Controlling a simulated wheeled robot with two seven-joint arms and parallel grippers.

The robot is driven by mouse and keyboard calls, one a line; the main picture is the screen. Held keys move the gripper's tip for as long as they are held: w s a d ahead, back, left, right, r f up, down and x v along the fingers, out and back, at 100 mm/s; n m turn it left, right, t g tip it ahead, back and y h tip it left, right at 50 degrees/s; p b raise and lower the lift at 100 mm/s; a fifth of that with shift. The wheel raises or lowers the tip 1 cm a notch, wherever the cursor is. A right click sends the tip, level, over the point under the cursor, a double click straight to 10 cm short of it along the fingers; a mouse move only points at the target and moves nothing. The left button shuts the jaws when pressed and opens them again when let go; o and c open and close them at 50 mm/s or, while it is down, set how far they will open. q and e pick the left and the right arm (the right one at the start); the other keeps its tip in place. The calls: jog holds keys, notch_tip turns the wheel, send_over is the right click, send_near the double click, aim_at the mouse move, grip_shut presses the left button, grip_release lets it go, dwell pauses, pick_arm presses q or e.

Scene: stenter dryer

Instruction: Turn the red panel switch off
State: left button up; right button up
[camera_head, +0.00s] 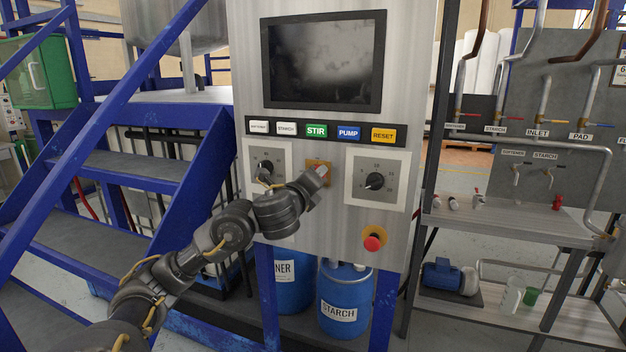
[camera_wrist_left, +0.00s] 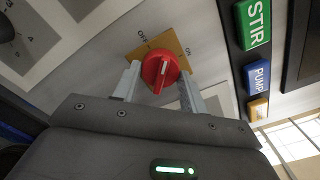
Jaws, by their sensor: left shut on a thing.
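The red panel switch (camera_wrist_left: 160,72) is a round red knob with a pale pointer mark, on a yellow-orange plate (camera_wrist_left: 173,46) fixed to the grey control panel. In the head view that plate (camera_head: 314,166) sits below the row of labelled buttons, between two dials. My left gripper (camera_wrist_left: 160,84) has one finger on each side of the knob and is shut on it. In the head view my left gripper (camera_head: 320,174) covers most of the switch. My right gripper is not in view.
A dark screen (camera_head: 324,62) is above the buttons. A black-pointer dial (camera_head: 375,181) is right of the switch, another (camera_head: 265,168) left. A red emergency-stop button (camera_head: 373,243) protrudes below. Blue stairs (camera_head: 110,170) stand left, a pipe rack (camera_head: 545,140) right.

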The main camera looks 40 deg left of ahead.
pick_arm(q)
jog(key=shift+r+n+p, duration=0.15)
jog(key=shift+n+p, duration=0.05)
jog(key=shift+n, duration=1.9)
jog(key=shift+r+n+p, duration=0.1)
jog(key=shift+n+p, duration=0.1)
jog(key=shift+n, duration=1.9)
jog(key=o, duration=1)
jog(key=shift+f, duration=0.1)
jog(key=shift+c, duration=0.2)
jog(key=shift+d, duration=0.1)
